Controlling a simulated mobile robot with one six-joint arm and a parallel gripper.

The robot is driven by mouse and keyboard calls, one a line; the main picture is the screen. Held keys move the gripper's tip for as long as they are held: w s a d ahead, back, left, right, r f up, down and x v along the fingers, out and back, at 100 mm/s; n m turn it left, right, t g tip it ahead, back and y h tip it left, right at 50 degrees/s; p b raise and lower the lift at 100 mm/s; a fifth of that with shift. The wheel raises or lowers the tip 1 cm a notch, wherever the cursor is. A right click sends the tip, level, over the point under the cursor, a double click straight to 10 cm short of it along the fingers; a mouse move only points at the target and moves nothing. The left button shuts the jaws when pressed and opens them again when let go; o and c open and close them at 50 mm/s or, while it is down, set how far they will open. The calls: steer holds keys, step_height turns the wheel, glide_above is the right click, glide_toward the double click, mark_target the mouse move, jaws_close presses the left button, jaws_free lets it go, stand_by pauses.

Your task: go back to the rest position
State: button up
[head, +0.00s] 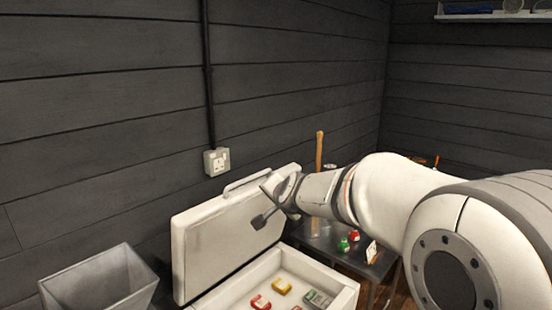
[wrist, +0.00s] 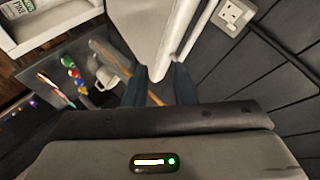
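My gripper (head: 266,203) is at the end of my arm, in front of the raised white lid (head: 212,243) of an open case (head: 343,297). Its two dark fingers stand apart in the wrist view (wrist: 159,78), with nothing seen held between them. The lid's white edge (wrist: 168,40) shows just beyond the fingertips; I cannot tell whether they touch it. In the case lie a red item (head: 260,302), a yellow item (head: 282,286) and a grey-green item (head: 317,299).
A grey bin (head: 98,282) stands at the left. A socket (head: 216,161) is on the dark plank wall. A shelf (head: 490,17) hangs upper right.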

steer(key=s+d+f+n+g+h, duration=0.1)
steer(key=s+d, duration=0.4)
steer(key=s, duration=0.6)
steer(key=s+d+f+n+g+h, duration=0.1)
steer(key=s+d+f+n+g, duration=0.3)
steer(key=s, duration=0.7)
steer(key=s+d+f+n+g+h, duration=0.1)
steer(key=s+d+f+n+g, duration=0.1)
steer(key=s+d, duration=0.4)
steer(key=s+f+g, duration=0.1)
steer(key=s+f, duration=0.1)
steer(key=s, duration=0.3)
steer(key=shift+s+d+h, duration=0.2)
steer(key=shift+d+h, duration=0.1)
steer(key=shift+f, duration=0.1)
steer(key=shift+a+n, duration=0.1)
steer(key=shift+n, duration=0.2)
